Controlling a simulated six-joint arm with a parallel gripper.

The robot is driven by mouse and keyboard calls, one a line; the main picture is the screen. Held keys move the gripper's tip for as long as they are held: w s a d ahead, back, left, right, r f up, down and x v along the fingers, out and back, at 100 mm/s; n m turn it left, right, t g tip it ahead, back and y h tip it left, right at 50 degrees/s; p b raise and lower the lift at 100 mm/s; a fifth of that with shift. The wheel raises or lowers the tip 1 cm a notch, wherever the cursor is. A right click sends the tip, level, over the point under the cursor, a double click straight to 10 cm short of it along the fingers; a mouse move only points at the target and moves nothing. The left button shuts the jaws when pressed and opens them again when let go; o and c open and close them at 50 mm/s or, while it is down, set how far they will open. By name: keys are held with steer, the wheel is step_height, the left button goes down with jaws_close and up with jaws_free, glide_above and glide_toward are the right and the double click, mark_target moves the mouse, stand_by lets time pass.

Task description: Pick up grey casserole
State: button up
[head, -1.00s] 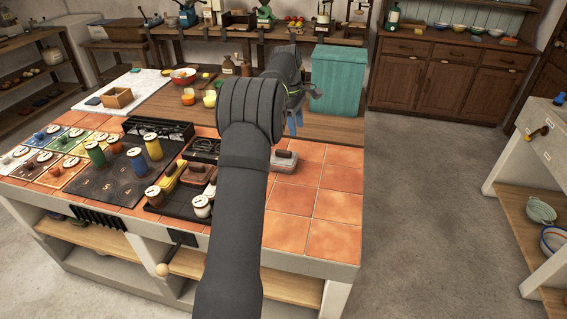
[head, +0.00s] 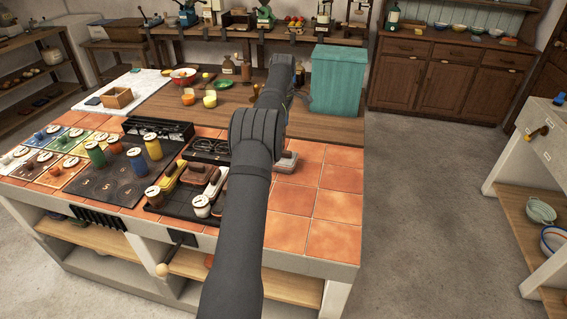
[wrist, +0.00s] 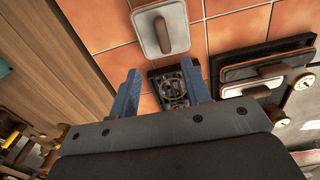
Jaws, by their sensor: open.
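The grey casserole (wrist: 160,28) shows in the wrist view as a pale grey, rounded rectangular lid with a brown handle, on the orange tiles. In the head view a grey edge of it (head: 287,163) shows just right of my arm, which hides the rest. My gripper (wrist: 161,67) is open, with its two blue fingers apart and empty. The casserole lies beyond the fingertips in the wrist view, apart from them. In the head view my arm hides the fingers.
A black grate (wrist: 172,88) shows between the fingers, farther below. Other lidded dishes (head: 193,176) stand on a dark plate left of my arm. A teal box (head: 338,80) stands at the counter's back right. Tiles (head: 315,205) at the right are clear.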

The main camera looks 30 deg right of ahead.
step_height(320, 180, down, 6)
steer(key=shift+r, duration=0.25)
steer(key=shift+s+a+f, duration=0.1)
steer(key=shift+s+f, duration=0.1)
steer(key=shift+f, duration=1.15)
steer(key=shift+s+a+f, duration=0.1)
steer(key=shift+s+f, duration=0.05)
steer(key=shift+f, duration=1.2)
steer(key=shift+c, duration=0.2)
jaws_close()
steer(key=shift+d, duration=0.1)
